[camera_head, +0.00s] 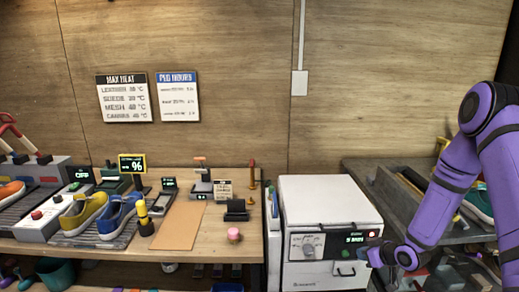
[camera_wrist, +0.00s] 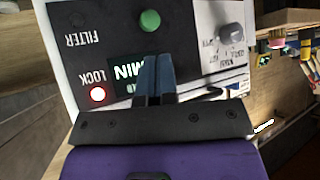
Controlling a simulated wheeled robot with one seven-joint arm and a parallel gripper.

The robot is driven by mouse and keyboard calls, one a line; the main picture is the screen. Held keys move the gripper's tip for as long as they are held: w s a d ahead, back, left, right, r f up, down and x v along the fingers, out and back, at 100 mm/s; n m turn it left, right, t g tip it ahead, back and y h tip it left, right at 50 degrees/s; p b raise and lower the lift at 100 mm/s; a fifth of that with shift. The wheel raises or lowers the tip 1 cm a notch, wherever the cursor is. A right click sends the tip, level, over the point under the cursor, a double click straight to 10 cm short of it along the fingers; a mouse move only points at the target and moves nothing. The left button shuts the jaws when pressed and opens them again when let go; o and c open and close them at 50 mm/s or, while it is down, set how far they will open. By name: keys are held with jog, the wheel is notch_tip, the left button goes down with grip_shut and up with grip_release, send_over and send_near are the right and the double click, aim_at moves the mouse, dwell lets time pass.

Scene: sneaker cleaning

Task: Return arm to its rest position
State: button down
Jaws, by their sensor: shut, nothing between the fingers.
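My purple arm comes in from the right in the head view. My gripper (camera_head: 368,257) is at the front of the white box-shaped machine (camera_head: 326,212), by the right side of its panel. In the wrist view the two dark fingers of my gripper (camera_wrist: 153,62) are together with nothing between them. They stand in front of the machine's black panel (camera_wrist: 95,40), which looks upside down there. A green button (camera_wrist: 149,21), a lit red lamp (camera_wrist: 97,94) marked LOCK and a grey knob (camera_wrist: 230,33) show around them. Whether the fingertips touch the panel I cannot tell.
A wooden bench (camera_head: 205,255) on the left holds a yellow sneaker (camera_head: 84,213), a blue sneaker (camera_head: 118,214) and small devices. A grey cluttered table (camera_head: 352,170) stands behind and right of the machine. The machine's top is clear.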

jog(key=s+d+r+m+g+h, duration=0.1)
jog(key=s+r+h, duration=0.25)
jog(key=r, duration=1.15)
jog(key=s+r+m+g+h, duration=0.1)
jog(key=s+r+h, duration=0.25)
jog(key=r, duration=1.15)
jog(key=s+a+r+m, duration=0.1)
jog(key=s+r, duration=0.3)
jog(key=s, duration=0.5)
jog(key=s+a+r+m+g+y, duration=0.1)
jog(key=s+a+r, duration=0.2)
jog(key=s, duration=0.6)
jog(key=s+a+r+m, duration=0.1)
jog(key=s+a+r, duration=0.1)
jog(key=s+r, duration=0.4)
jog(key=s, duration=0.3)
jog(key=shift+s+a+g+y, duration=0.15)
jog(key=shift+a+g+y, duration=0.15)
jog(key=shift+y, duration=0.1)
